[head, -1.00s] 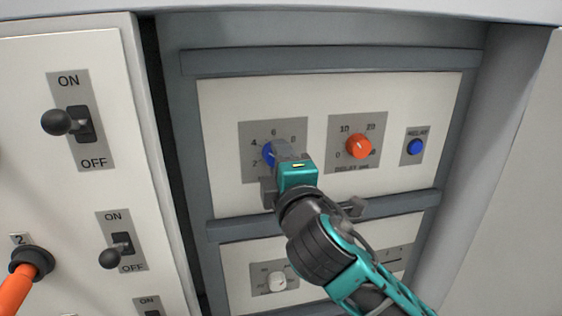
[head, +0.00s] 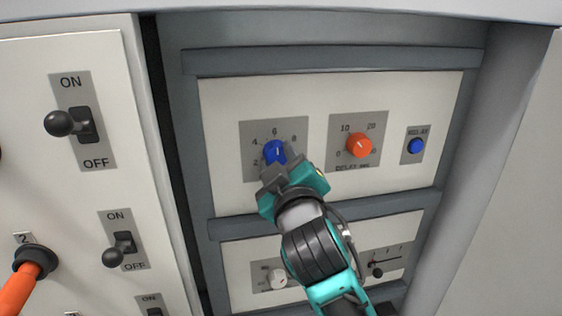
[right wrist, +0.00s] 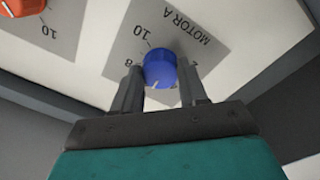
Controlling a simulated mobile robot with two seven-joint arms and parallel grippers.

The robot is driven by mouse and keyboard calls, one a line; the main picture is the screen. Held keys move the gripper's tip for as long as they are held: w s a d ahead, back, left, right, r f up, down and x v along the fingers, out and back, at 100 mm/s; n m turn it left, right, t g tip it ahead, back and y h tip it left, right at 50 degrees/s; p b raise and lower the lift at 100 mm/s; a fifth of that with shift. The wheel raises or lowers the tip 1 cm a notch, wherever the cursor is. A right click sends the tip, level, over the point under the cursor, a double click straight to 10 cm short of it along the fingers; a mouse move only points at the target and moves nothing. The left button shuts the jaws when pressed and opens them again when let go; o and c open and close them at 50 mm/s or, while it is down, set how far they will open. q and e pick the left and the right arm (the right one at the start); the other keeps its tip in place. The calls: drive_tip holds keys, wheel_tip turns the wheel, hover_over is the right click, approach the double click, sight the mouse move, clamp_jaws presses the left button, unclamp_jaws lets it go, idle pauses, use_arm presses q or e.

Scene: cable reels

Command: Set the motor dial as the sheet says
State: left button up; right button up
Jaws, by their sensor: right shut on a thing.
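The blue motor dial (head: 274,151) sits on a grey scale plate on the cabinet's upper panel. Its white mark points about up, near the 6. In the right wrist view the blue dial (right wrist: 160,66) stands between the two fingers, below the printed words MOTOR A (right wrist: 187,26), which appear upside down. My right gripper (head: 279,168) is shut on the dial from below, and it hides the lower part of the scale. The right gripper's fingers (right wrist: 161,82) flank the dial in the wrist view. My left gripper and the sheet are not in view.
An orange delay dial (head: 359,145) and a blue relay button (head: 416,146) are to the right. A lower panel holds a white knob (head: 278,279) and a slider (head: 377,270). On the left, a panel carries black ON/OFF levers (head: 62,123) and an orange plug (head: 28,280).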

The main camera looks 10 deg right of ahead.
drive_tip(key=shift+m, duration=0.4)
drive_tip(key=o, duration=1.1)
drive_tip(key=shift+c, duration=0.2)
